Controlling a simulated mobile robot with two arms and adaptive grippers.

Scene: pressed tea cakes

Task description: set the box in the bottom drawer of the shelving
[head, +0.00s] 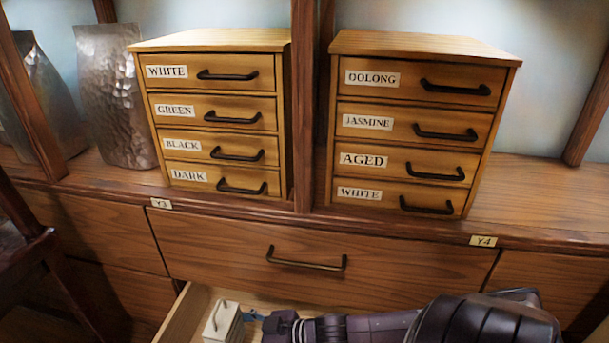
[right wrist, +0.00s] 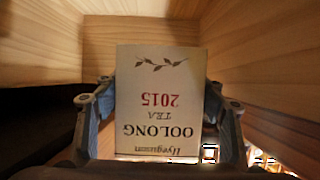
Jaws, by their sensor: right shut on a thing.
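A pale tea box (head: 222,321) is at the left inside the open bottom drawer (head: 180,318), below the closed upper drawer (head: 310,262). My right gripper (head: 250,316) reaches in from the right and is shut on the box. In the right wrist view the box (right wrist: 160,75) stands between the two fingers of the gripper (right wrist: 160,90). Its label reads "Oolong Tea 2015" upside down. Wooden drawer walls (right wrist: 265,60) surround it there. I cannot tell whether the box touches the drawer floor. My left gripper is out of view.
Two small wooden cabinets with labelled drawers, one on the left (head: 287,120) and one on the right (head: 490,130), stand on the shelf top. A hammered metal pouch (head: 112,95) stands at the left. Dark wooden posts (head: 304,100) rise between them.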

